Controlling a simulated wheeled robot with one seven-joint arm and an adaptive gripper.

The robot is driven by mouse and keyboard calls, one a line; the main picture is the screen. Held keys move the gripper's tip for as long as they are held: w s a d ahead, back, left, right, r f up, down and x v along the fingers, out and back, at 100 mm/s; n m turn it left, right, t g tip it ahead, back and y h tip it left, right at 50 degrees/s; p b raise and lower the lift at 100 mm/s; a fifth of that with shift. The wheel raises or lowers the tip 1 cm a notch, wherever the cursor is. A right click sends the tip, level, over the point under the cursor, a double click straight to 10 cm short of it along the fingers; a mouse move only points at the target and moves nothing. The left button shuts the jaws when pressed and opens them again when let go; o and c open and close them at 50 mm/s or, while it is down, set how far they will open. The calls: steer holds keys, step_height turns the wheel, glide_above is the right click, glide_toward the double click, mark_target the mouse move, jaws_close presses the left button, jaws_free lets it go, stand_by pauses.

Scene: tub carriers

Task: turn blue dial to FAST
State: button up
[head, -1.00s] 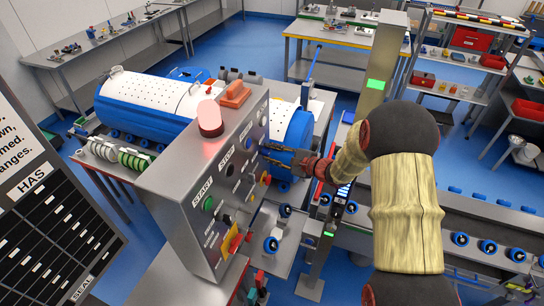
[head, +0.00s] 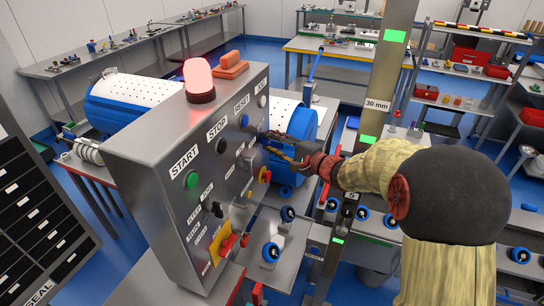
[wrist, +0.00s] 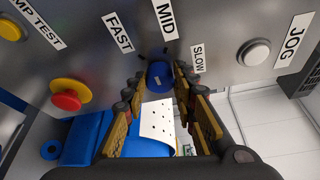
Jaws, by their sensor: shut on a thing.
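The blue dial (wrist: 160,75) is on the grey control panel (wrist: 225,40), seen in the wrist view between my fingers. Around it are the labels FAST (wrist: 118,32), MID (wrist: 165,18) and SLOW (wrist: 198,59). A short light line shows on the dial, but I cannot tell for sure which label it points to. My gripper (wrist: 158,82) is shut on the dial, one finger on each side. In the head view my gripper (head: 270,140) reaches the panel's front from the right, and its fingers largely hide the dial.
A red and yellow button (wrist: 67,96) stands out left of my fingers, and a white JOG button (wrist: 254,52) is to the right. In the head view, START (head: 193,181) and STOP (head: 221,146) buttons and a lit red beacon (head: 199,80) are on the panel box.

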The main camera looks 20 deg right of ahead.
steer(key=shift+f+n+t+y+b, duration=0.3)
steer(key=shift+n+b, duration=0.65)
steer(key=shift+b, duration=2.65)
steer(key=shift+f+n+t+y+b, duration=0.1)
steer(key=shift+f+n+t+b, duration=0.6)
steer(key=shift+b, duration=2.9)
steer(key=shift+r+n+b, duration=0.35)
steer(key=shift+n+b, duration=0.3)
steer(key=shift+b, duration=0.35)
steer(key=shift+r+n+b, duration=0.15)
steer(key=shift+n+b, duration=0.45)
steer(key=shift+b, duration=0.85)
steer(key=o, duration=1.1)
steer(key=shift+r, duration=0.1)
steer(key=shift+o, duration=0.3)
steer(key=v, duration=1.2)
